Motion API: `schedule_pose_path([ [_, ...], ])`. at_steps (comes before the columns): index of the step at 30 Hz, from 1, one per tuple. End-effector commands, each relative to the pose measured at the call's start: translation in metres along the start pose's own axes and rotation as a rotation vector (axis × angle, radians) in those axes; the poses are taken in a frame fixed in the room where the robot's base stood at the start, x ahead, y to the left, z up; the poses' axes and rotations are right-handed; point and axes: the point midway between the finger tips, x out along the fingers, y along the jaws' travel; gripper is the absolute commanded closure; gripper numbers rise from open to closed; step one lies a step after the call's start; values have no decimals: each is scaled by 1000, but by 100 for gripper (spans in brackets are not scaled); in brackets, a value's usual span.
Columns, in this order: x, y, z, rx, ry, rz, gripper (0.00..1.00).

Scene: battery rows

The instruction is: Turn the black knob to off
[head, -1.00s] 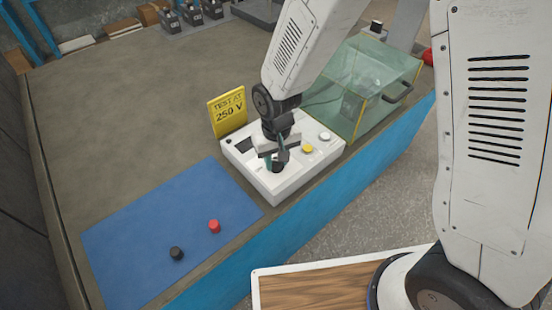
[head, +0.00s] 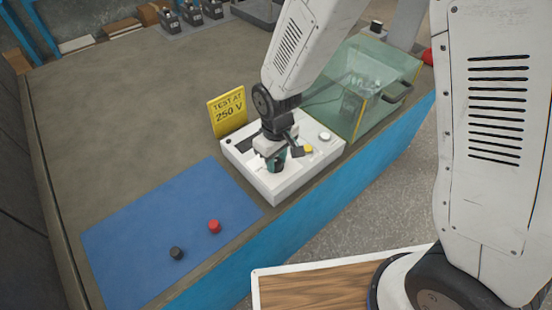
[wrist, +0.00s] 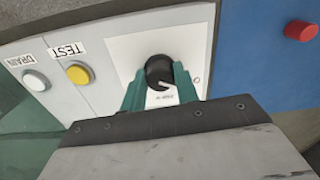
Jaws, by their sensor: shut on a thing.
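The black knob (wrist: 158,70) sits on a white plate on the white test box (head: 292,186). In the wrist view its white pointer line points to the lower right, and the print on the plate is partly hidden. My gripper (wrist: 160,88) has its two green fingers on either side of the knob and is shut on it. In the head view my gripper (head: 276,164) comes down onto the front left part of the box and hides most of the knob.
A yellow TEST button (wrist: 79,73) and a white DRAIN button (wrist: 36,81) are beside the knob. A yellow 250 V sign (head: 228,111) stands behind the box. A glass case (head: 378,85) stands to the right. A blue mat (head: 150,235) bears red (head: 214,226) and black (head: 176,253) caps.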

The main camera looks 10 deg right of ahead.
Motion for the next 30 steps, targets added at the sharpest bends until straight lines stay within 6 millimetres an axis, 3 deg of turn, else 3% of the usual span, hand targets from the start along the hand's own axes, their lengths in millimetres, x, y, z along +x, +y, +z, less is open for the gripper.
schedule_pose_path([
  [5,0,0,0,-1,0,0,92],
  [6,0,0,0,-1,0,0,64],
  [8,0,0,0,-1,0,0,48],
  [19,-7,0,-1,0,3,1,48],
  [30,-65,0,-1,0,5,1,48],
])
